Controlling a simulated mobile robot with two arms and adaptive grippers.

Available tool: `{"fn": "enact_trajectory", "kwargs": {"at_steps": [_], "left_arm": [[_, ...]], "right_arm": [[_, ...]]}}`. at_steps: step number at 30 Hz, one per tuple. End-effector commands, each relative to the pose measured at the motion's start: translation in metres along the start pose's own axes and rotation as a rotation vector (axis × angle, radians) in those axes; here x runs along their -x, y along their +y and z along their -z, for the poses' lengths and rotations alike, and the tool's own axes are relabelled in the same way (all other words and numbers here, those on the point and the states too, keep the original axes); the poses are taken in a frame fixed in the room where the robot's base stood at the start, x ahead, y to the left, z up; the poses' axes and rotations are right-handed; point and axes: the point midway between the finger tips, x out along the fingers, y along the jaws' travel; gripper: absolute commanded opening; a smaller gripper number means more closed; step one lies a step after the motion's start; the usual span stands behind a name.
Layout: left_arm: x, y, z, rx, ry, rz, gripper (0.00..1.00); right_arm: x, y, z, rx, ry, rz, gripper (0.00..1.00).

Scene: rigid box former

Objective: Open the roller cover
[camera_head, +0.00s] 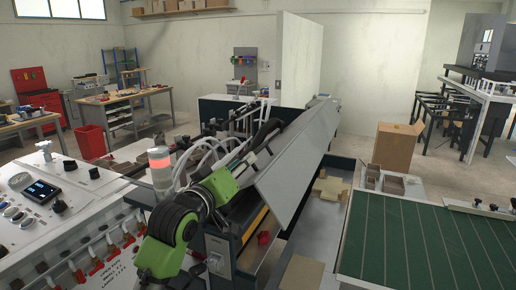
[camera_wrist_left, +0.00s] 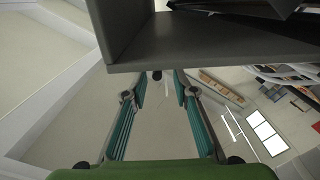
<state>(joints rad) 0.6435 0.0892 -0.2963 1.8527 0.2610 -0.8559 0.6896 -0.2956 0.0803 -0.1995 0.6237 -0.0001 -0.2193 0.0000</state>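The roller cover appears to be the long grey panel (camera_head: 298,158) in the middle of the head view, standing steeply tilted above the machine body (camera_head: 232,240). My left arm comes up from below, and my left gripper (camera_head: 262,142) is at the panel's left side, partly hidden. A grey edge, likely of the cover (camera_wrist_left: 220,52), crosses just beyond the fingertips. I cannot tell whether they touch. My right gripper is not in view.
A white control panel (camera_head: 40,215) with knobs and red-handled switches is at left. A signal light (camera_head: 160,165) glows red beside my arm. A green conveyor (camera_head: 420,240) lies at right, with a cardboard box (camera_head: 395,147) behind it.

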Motion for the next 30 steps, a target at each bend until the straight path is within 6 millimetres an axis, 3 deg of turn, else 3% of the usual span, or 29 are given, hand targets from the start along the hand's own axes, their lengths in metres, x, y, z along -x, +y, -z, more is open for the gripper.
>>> {"fn": "enact_trajectory", "kwargs": {"at_steps": [9,15,29,30], "left_arm": [[-0.054,0.003,0.002,0.001,-0.002,0.000,0.26],[-0.074,0.001,0.001,0.001,-0.002,0.000,0.26],[-0.082,0.001,-0.001,0.000,-0.001,-0.001,0.26],[-0.082,0.001,-0.001,0.000,-0.001,-0.001,0.16]], "right_arm": [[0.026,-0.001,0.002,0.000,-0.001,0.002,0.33],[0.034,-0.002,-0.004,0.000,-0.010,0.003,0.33],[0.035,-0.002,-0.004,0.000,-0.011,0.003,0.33],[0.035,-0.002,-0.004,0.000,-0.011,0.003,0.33]]}}
